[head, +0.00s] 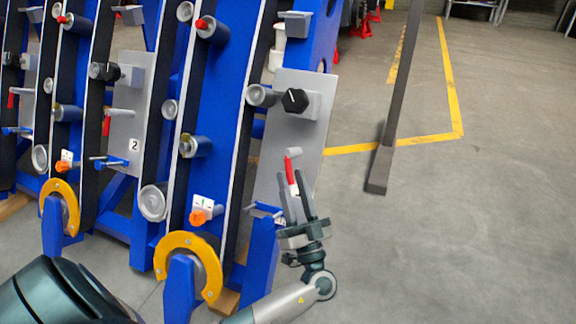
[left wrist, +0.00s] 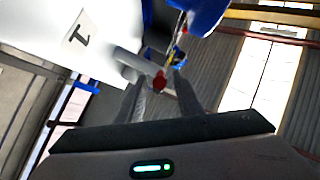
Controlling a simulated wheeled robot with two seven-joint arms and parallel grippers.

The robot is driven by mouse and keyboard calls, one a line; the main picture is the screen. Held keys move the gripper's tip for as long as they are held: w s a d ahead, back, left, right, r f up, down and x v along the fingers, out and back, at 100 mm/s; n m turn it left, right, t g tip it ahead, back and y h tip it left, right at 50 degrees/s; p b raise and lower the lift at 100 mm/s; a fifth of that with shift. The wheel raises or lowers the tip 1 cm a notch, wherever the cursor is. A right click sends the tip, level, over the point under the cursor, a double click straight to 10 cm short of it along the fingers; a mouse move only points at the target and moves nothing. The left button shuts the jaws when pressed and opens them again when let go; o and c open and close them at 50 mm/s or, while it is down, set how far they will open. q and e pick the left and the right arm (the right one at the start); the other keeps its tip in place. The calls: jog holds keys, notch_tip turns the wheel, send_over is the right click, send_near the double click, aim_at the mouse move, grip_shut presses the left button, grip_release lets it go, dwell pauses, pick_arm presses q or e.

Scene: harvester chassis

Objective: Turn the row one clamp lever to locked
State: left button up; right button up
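The row one clamp lever (head: 290,170) is a red handle on a grey pivot, low on the grey panel (head: 311,133) at the right end of the blue chassis. It points down from its pivot. My left gripper (head: 296,179) is just below the lever, its two fingers pointing up and apart, with the lever's lower end between or right beside them. In the left wrist view the red lever (left wrist: 160,81) shows between the fingertips, end-on; contact cannot be told. That view shows the panel labelled 1 (left wrist: 92,45). My right gripper is not in view.
A black knob (head: 295,100) sits above the lever. A small blue handle (head: 265,210) lies left of my gripper. A panel labelled 2 (head: 127,135) with its own red lever (head: 106,123) is further left. A dark post (head: 395,100) stands right; the floor there is open.

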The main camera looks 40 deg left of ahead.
pick_arm(q)
jog(key=v, duration=1)
jog(key=shift+d+f, duration=0.15)
jog(key=shift+d, duration=0.05)
jog(key=shift+s, duration=0.1)
jog(key=shift+c, duration=0.4)
